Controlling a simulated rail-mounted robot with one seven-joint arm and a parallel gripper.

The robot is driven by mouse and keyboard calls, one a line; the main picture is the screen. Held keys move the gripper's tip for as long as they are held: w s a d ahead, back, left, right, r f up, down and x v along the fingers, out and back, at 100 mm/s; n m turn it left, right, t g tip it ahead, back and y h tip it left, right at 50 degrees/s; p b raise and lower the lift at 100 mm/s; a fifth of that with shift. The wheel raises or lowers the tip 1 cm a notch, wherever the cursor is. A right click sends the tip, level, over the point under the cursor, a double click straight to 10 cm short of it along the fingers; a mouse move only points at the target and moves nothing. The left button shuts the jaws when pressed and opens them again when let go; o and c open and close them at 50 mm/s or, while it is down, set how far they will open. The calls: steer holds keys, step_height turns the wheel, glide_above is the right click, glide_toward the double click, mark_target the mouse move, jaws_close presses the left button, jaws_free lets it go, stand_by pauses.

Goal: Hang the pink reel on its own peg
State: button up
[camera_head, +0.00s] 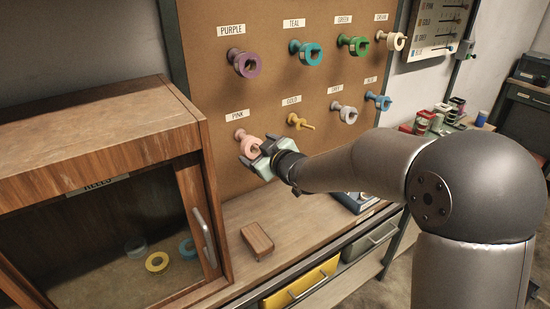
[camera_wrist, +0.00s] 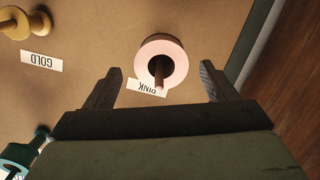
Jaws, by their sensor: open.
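In the wrist view the pink reel (camera_wrist: 152,50) is around the peg (camera_wrist: 160,74), whose end sticks out through the hole. The PINK label (camera_wrist: 148,88) is partly covered there. My gripper (camera_head: 258,153) is in front of the reel. In the wrist view its two fingers are spread, one on each side of the reel, with gaps between them and it.
Purple (camera_head: 244,64), teal (camera_head: 308,54) and green (camera_head: 355,46) reels hang on the board above. The gold peg (camera_head: 300,121) looks bare. A wooden cabinet (camera_head: 90,130) with a glass front holds a yellow reel (camera_head: 157,262). A small wooden block (camera_head: 257,240) lies on the counter.

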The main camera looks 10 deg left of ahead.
steer(key=v, duration=1.6)
steer(key=s+d+f+m+h, duration=0.1)
steer(key=d+f+m+h, duration=0.1)
steer(key=d+m+h, duration=0.3)
steer(key=s+d+f+m+g+h+p, duration=0.1)
steer(key=d+f+h, duration=0.1)
steer(key=d, duration=0.5)
steer(key=s+d+f+m+h, duration=0.1)
steer(key=d+f+m+h, duration=0.2)
steer(key=d, duration=0.4)
steer(key=s+d+f+m+g, duration=0.1)
steer(key=s+g, duration=0.2)
steer(key=s, duration=0.3)
steer(key=s+d+f+m+g, duration=0.2)
steer(key=s+g, duration=0.1)
steer(key=s, duration=0.4)
steer(key=s+d+f+m+g+h, duration=0.1)
steer(key=s+g, duration=0.2)
steer(key=s, duration=0.3)
steer(key=shift+s+d+f+m+p, duration=0.3)
steer(key=shift+s+d+p, duration=0.05)
steer(key=shift+s+p, duration=0.1)
